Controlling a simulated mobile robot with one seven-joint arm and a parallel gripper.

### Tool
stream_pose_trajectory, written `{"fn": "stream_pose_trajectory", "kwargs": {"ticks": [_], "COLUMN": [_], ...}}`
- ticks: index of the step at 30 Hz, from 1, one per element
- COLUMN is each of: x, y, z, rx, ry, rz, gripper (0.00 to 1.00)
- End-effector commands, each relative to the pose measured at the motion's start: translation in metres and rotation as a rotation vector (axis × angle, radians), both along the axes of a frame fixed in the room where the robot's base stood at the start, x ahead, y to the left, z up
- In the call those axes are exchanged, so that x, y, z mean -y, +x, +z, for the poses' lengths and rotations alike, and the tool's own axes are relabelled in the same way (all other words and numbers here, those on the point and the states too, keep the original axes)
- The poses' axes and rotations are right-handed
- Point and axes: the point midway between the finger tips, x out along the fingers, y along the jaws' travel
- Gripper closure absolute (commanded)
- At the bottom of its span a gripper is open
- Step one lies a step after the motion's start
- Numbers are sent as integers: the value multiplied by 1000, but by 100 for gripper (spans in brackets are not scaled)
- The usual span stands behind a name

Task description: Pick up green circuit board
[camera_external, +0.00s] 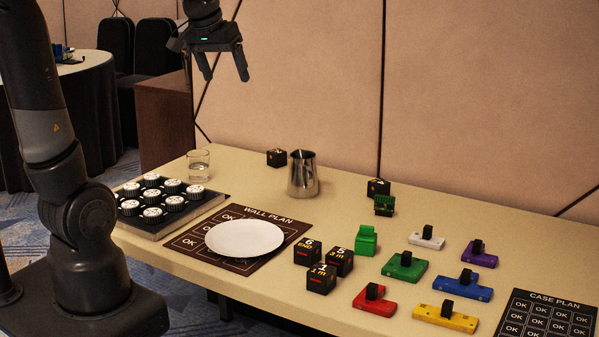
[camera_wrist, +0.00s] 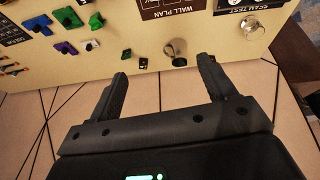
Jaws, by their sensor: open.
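A small dark green piece (camera_external: 384,205) that looks like the green circuit board stands near the back of the table, just in front of a black cube (camera_external: 378,187). It also shows small in the wrist view (camera_wrist: 127,53). A bright green piece (camera_external: 367,240) and a green block with a black knob (camera_external: 405,266) sit nearer the front. My gripper (camera_external: 226,75) is open and empty, high above the back left of the table, well left of the green pieces. In the wrist view, nothing is between its fingers (camera_wrist: 163,68).
A metal pitcher (camera_external: 302,174), a glass (camera_external: 198,164) and another black cube (camera_external: 277,157) stand along the back. A white plate (camera_external: 245,238) lies on the wall plan mat. Several black cubes and coloured blocks crowd the front right. A wall rises behind the table.

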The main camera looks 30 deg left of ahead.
Motion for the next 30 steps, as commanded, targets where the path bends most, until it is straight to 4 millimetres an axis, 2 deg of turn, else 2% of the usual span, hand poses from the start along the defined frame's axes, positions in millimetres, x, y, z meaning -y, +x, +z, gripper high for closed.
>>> {"fn": "stream_pose_trajectory", "kwargs": {"ticks": [1, 8, 14, 23, 30], "x": [6, 34, 63, 117, 165], "y": [19, 96, 160, 244, 296], "z": [-1, -11, -34, -95, -163], "rx": [-15, -65, -106, -166, -211], "ry": [-3, -17, -22, -15, 0], "rz": [2, 28, 50, 82, 105], "gripper": [24, 24, 24, 24, 24]}}
